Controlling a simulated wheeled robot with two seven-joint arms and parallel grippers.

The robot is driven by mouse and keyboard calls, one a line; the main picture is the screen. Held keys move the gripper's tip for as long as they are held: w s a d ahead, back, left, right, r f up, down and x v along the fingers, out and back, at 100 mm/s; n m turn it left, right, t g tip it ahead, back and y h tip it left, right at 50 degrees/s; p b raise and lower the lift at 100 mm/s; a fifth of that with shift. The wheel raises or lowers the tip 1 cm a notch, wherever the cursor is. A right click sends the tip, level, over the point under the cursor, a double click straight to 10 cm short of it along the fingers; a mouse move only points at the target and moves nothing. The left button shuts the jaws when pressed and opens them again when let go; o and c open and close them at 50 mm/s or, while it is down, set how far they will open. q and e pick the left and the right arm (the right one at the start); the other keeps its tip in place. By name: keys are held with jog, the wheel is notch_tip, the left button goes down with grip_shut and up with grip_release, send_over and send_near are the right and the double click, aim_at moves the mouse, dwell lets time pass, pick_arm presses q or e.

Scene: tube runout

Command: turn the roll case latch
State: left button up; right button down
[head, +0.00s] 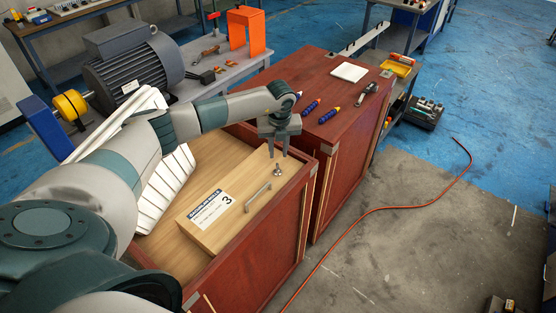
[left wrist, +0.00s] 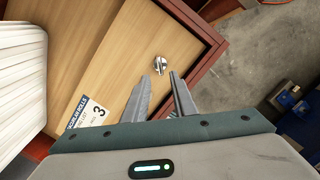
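The roll case is a red wooden crate (head: 258,262) with a pale wood lid (head: 185,218) carrying a label marked 3 (head: 211,208) and a metal bar handle (head: 258,193). The latch is a small metal knob (head: 278,171) near the lid's far right corner; it also shows in the left wrist view (left wrist: 160,64). My left gripper (head: 278,156) points down above the latch, its two fingers apart with nothing between them. Contact cannot be made out. My right gripper is out of view.
A second red crate (head: 335,150) stands close behind, with blue-handled tools and a white pad (head: 349,72) on top. White pleated rolls (head: 168,185) lie left of the lid. A grey bench with a motor (head: 130,75) is behind. An orange cable (head: 400,207) crosses the floor.

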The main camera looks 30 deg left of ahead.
aim_at(278, 166)
pick_arm(q)
jog(key=shift+w+a+f+b, duration=0.15)
jog(key=shift+f+b, duration=0.7)
jog(key=shift+f, duration=0.45)
jog(key=shift+w+a+f+b, duration=0.1)
jog(key=shift+w+f+b, duration=0.1)
jog(key=shift+f+b, duration=0.85)
jog(key=shift+w+a+f+b, duration=0.15)
jog(key=shift+f+b, duration=0.45)
jog(key=shift+f, duration=0.95)
jog(key=shift+r, duration=0.15)
grip_shut()
